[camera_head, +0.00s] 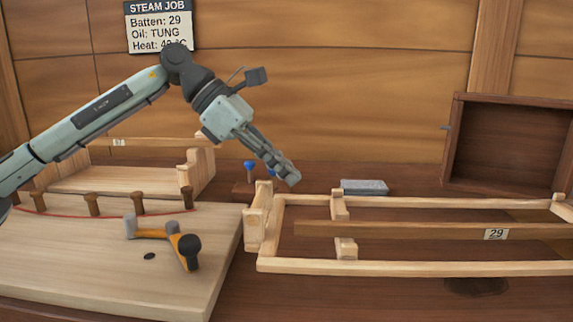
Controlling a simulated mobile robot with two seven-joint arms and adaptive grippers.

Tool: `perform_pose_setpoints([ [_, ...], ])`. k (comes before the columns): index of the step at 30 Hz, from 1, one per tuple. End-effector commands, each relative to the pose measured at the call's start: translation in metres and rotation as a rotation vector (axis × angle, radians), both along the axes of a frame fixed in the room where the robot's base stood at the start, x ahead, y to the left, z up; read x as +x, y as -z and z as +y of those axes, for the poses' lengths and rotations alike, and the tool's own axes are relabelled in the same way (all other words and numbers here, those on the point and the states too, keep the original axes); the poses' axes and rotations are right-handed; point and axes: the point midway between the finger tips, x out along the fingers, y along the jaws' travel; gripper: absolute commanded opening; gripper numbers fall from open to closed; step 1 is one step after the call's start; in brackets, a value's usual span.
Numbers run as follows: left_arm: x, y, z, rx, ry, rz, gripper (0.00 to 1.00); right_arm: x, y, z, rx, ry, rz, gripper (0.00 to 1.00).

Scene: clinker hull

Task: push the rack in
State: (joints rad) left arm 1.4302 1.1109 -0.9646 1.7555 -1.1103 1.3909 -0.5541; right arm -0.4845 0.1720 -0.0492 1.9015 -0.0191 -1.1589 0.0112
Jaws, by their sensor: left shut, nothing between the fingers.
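The rack (408,268) is a long pale wooden frame on the dark bench, running to the right edge of the picture. A brown batten (400,233) tagged 29 lies lengthwise in it. The rack's left end has a thicker pale end block (259,228). My left gripper (291,178) is shut and empty. Its fingertips point down and to the right, just above the left end of the rack; whether they touch it I cannot tell. My right gripper is not in view.
A grey block (364,187) lies behind the rack. An open dark box (510,145) stands at the back right.

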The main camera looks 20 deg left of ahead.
Motion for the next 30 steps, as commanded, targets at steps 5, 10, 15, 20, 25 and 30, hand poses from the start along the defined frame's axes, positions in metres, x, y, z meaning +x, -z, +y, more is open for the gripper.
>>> perform_pose_setpoints([
  [5,0.007,0.024,-0.024,0.001,0.003,0.002,0.00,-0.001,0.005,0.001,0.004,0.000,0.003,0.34],
  [10,0.012,0.040,-0.039,0.000,0.001,0.001,0.00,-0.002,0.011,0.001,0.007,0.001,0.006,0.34],
  [15,0.015,0.047,-0.045,0.000,0.000,0.000,0.00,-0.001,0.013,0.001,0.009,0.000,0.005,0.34],
  [20,0.015,0.048,-0.046,-0.001,-0.001,-0.001,0.00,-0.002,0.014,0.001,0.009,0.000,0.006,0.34],
  [25,0.015,0.048,-0.046,-0.001,-0.001,-0.001,0.00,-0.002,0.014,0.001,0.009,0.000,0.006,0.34],
  [30,0.015,0.048,-0.046,-0.001,0.000,0.000,0.00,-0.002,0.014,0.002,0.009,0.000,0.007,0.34],
])
